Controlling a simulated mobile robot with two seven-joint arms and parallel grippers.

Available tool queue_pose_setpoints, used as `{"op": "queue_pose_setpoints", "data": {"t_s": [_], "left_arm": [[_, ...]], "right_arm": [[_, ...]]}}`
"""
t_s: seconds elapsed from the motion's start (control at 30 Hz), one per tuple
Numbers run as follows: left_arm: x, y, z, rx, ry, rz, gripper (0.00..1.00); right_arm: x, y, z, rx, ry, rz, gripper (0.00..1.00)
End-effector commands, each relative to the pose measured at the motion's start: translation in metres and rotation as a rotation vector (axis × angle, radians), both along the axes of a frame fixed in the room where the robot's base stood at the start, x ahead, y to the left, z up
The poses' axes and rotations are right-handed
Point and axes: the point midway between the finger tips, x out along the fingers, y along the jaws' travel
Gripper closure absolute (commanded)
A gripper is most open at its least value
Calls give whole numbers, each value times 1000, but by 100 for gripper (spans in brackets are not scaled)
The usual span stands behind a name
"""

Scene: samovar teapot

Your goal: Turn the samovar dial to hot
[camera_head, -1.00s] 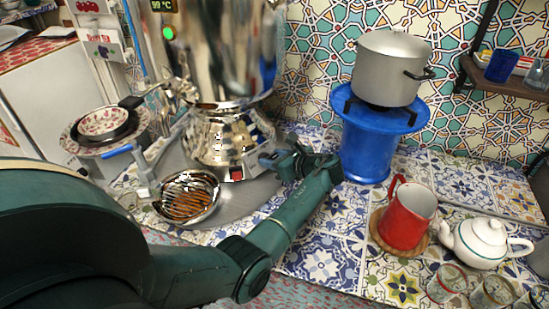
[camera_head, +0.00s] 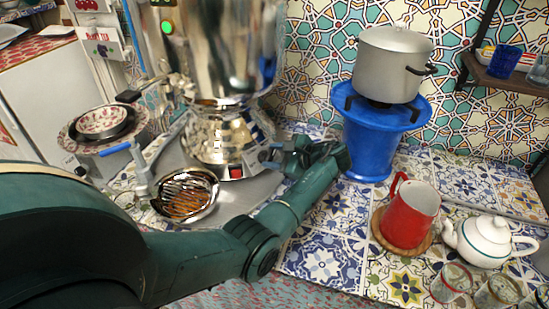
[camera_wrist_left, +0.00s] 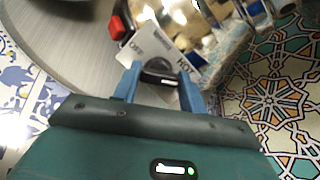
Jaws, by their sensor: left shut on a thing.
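The shiny metal samovar (camera_head: 217,135) stands on a grey round base at the left of the tiled counter. My left gripper (camera_head: 268,155) is at the right side of its lower body. In the left wrist view, the blue fingers of my left gripper (camera_wrist_left: 162,78) are shut on a dark dial (camera_wrist_left: 158,73). A pale label plate (camera_wrist_left: 140,50) behind the dial reads "OFF" on the left and, partly covered, what looks like "HOT" on the right. The dial's pointer direction is not clear. My right gripper is not in view.
A red switch (camera_wrist_left: 120,24) sits beside the plate. A blue stand (camera_head: 369,146) with a grey pot (camera_head: 391,65) is close right. A red mug (camera_head: 409,216) and white teapot (camera_head: 483,241) stand further right.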

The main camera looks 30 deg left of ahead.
Motion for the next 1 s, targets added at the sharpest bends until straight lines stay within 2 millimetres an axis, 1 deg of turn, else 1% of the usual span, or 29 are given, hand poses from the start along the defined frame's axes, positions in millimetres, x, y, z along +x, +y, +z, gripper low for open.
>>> {"op": "queue_pose_setpoints", "data": {"t_s": [0.2,0.5,0.73,1.0], "left_arm": [[0,0,-1,-33,-145,117,81],[0,0,-1,-65,-287,230,81],[0,0,0,-76,-341,273,81],[0,0,0,-80,-355,285,81]], "right_arm": [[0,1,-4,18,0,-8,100],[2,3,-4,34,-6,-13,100],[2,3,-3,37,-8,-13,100],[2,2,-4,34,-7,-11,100]]}}
